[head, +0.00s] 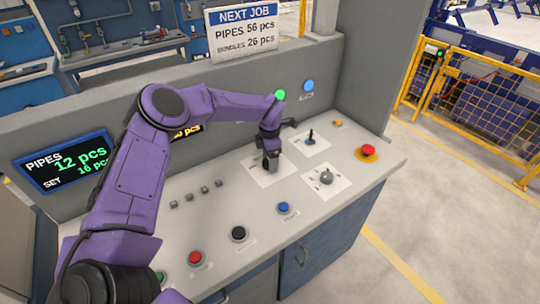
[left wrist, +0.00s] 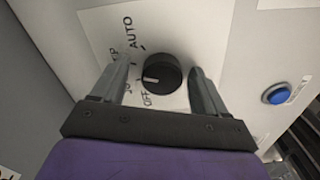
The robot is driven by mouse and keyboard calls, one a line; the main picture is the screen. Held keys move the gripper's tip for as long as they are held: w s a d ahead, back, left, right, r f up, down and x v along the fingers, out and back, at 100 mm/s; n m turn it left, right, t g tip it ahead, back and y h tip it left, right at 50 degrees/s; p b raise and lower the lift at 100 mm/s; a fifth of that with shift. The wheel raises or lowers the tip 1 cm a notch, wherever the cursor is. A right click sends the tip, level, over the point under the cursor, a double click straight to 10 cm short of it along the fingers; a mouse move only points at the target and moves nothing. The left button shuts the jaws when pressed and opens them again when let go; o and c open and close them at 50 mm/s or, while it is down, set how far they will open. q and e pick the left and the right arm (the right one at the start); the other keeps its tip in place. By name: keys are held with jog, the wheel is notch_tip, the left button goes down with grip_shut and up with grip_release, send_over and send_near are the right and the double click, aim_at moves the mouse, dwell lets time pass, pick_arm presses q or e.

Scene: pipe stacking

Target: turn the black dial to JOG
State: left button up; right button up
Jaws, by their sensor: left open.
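The black dial (left wrist: 165,70) shows in the left wrist view on a white label plate (left wrist: 98,32). Its white mark points left, roughly toward a partly hidden label that begins "JO"; I cannot tell if it lines up exactly. "AUTO" is printed above it and "OFF" below it. My left gripper (left wrist: 157,76) is open, with one finger on each side of the dial and small gaps visible. My right gripper is not in view.
A small joystick (head: 310,137), a grey knob (head: 326,177) and a red mushroom button (head: 368,150) lie right of the gripper. A blue button (head: 283,208), black button (head: 238,233) and red button (head: 195,257) line the front. A wall with a green light (head: 280,95) rises behind.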

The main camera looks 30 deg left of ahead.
pick_arm(q)
jog(key=shift+s+r, duration=0.15)
jog(key=shift+s, duration=0.2)
jog(key=shift+c, duration=0.3)
jog(key=c, duration=1)
jog(key=shift+f+n+b, duration=0.25)
jog(key=shift+n+b, duration=0.35)
jog(key=shift+b, duration=0.3)
jog(key=shift+n+b, duration=1.1)
jog(key=shift+r+n+b, duration=0.15)
jog(key=shift+n+b, duration=1.45)
jog(key=shift+n, duration=0.5)
